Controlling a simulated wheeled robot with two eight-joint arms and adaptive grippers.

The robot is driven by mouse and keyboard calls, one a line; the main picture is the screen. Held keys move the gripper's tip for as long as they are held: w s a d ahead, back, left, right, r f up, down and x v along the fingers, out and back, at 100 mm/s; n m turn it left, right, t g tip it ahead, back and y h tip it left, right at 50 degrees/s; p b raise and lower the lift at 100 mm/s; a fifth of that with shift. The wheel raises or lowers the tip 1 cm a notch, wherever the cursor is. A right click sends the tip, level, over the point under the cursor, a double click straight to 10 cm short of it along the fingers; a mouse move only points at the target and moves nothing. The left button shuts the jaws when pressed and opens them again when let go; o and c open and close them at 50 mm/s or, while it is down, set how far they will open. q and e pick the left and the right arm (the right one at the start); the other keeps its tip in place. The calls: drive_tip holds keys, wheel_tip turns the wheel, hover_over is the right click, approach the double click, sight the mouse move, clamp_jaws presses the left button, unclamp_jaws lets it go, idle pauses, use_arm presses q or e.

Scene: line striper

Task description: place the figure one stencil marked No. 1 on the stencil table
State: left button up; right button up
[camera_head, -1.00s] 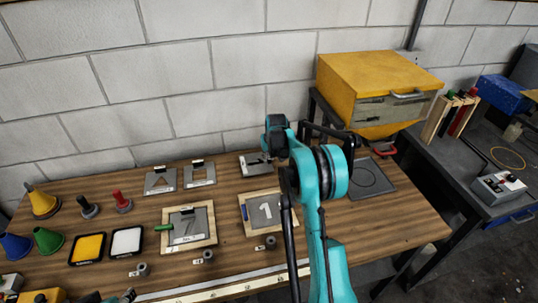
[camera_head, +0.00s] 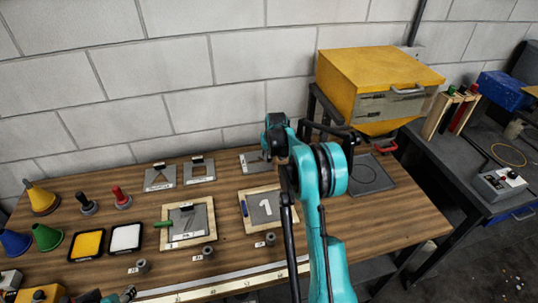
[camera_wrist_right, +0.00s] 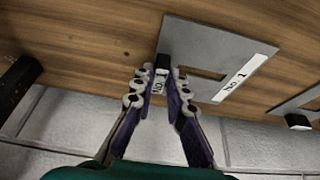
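The figure one stencil marked No. 1 is a grey metal plate with a cut-out and a white label (camera_wrist_right: 222,65) in the right wrist view. In the head view part of it (camera_head: 250,162) shows at the back of the wooden bench, beside my arm. My right gripper (camera_wrist_right: 162,75) has its fingers on both sides of the stencil's black knob, with narrow gaps beside it. Its fingertips are hidden in the head view. Which surface is the stencil table is not clear; the wooden bench top (camera_head: 335,235) carries the stencils.
Two other stencils (camera_head: 160,177) (camera_head: 201,171) lie left of it. Wooden frames hold a 7 plate (camera_head: 188,222) and a white 1 plate (camera_head: 265,207). A dark mat with a circle (camera_head: 370,173) lies right of my arm. A yellow cabinet (camera_head: 370,75) stands behind.

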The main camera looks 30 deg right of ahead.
drive_tip(key=o, duration=0.4)
drive_tip(key=shift+o, duration=0.2)
drive_tip(key=shift+r, duration=0.15)
drive_tip(key=v, duration=1.2)
drive_tip(key=s+a+r+n+t+b, duration=0.1)
drive_tip(key=s+a+r, duration=0.2)
drive_tip(key=s+a, duration=0.4)
drive_tip(key=s+a+r+b, duration=0.1)
drive_tip(key=s+a+r, duration=0.2)
drive_tip(key=s+a, duration=0.35)
drive_tip(key=s+a+f+n+t, duration=0.1)
drive_tip(key=s+a+f, duration=0.2)
drive_tip(key=s, duration=0.7)
drive_tip(key=s+a+f+t+y+b, duration=0.1)
drive_tip(key=s+a+f, duration=0.3)
drive_tip(key=s, duration=0.6)
drive_tip(key=shift+a+n, duration=0.4)
drive_tip(key=shift+a, duration=0.75)
